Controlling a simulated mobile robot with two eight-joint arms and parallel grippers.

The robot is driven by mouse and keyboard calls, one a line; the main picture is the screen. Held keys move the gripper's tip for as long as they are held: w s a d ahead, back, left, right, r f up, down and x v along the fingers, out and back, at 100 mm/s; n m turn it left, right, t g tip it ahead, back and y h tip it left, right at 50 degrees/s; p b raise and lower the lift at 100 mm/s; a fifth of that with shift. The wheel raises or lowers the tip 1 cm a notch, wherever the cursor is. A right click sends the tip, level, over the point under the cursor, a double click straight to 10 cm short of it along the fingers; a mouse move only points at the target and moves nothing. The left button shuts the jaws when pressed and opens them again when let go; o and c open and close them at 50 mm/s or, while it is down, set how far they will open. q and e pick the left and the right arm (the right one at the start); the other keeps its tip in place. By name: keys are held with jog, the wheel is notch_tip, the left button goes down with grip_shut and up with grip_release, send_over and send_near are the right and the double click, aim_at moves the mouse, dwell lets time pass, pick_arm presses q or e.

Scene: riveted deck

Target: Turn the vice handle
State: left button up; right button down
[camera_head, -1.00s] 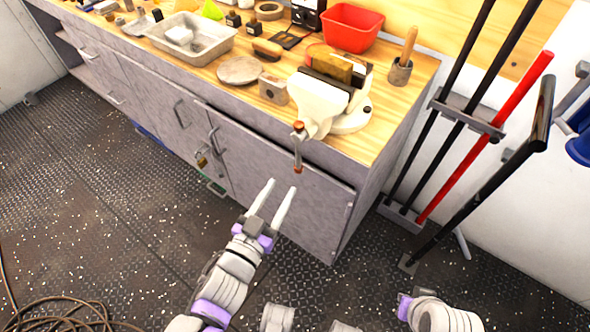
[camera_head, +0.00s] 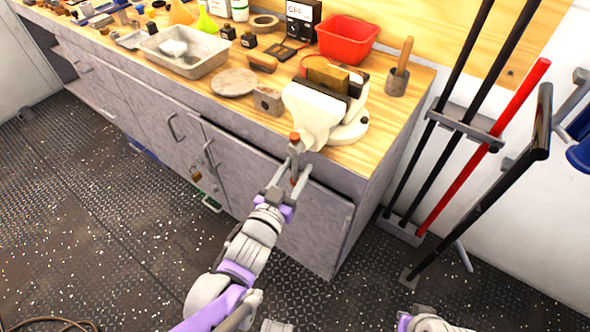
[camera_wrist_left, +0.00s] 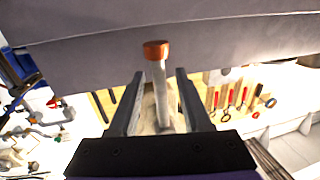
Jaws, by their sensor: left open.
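The white vice (camera_head: 318,113) stands on the front right part of the wooden bench, with a brown block in its jaws. Its handle (camera_head: 295,137) is a thin bar with orange end knobs, hanging near upright in front of the bench edge. My left gripper (camera_head: 299,160) is at the handle, its fingers open on either side of the bar. In the left wrist view the handle's bar (camera_wrist_left: 161,90) stands between the two spread fingers, visibly apart from the left one; contact with the right one is unclear. My right gripper is out of view.
The grey cabinet front (camera_head: 240,165) lies just behind my left gripper. A red bin (camera_head: 347,40), a metal tray (camera_head: 184,55) and a wooden-handled tool in a cup (camera_head: 397,82) stand on the bench. Long poles (camera_head: 480,150) lean in a rack at right.

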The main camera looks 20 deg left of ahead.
pick_arm(q)
grip_shut()
dwell(1.4)
